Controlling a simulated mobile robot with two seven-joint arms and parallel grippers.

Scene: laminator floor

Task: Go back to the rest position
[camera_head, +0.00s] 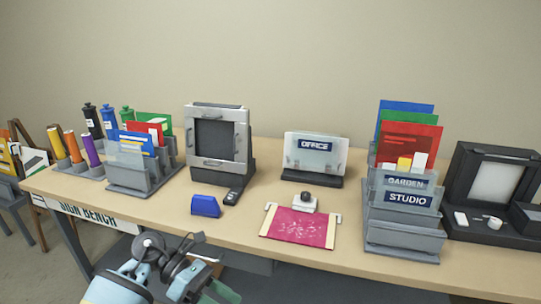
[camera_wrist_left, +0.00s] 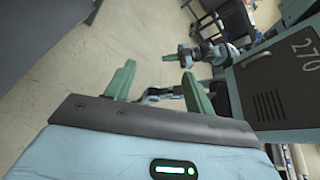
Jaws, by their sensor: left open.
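My left gripper (camera_head: 222,278) is low in front of the bench's front edge in the head view, apart from the things on the bench. In the left wrist view its two green fingers (camera_wrist_left: 158,85) stand wide apart with nothing between them. Beyond them are the floor and parts of my own body.
The wooden bench (camera_head: 262,258) carries a pink sheet (camera_head: 300,227), a blue block (camera_head: 205,206), an OFFICE sign holder (camera_head: 315,155), a grey framed device (camera_head: 217,140) and a sign rack (camera_head: 402,231). The bench's front edge is close to my left arm. Pale floor (camera_wrist_left: 150,35) is open below.

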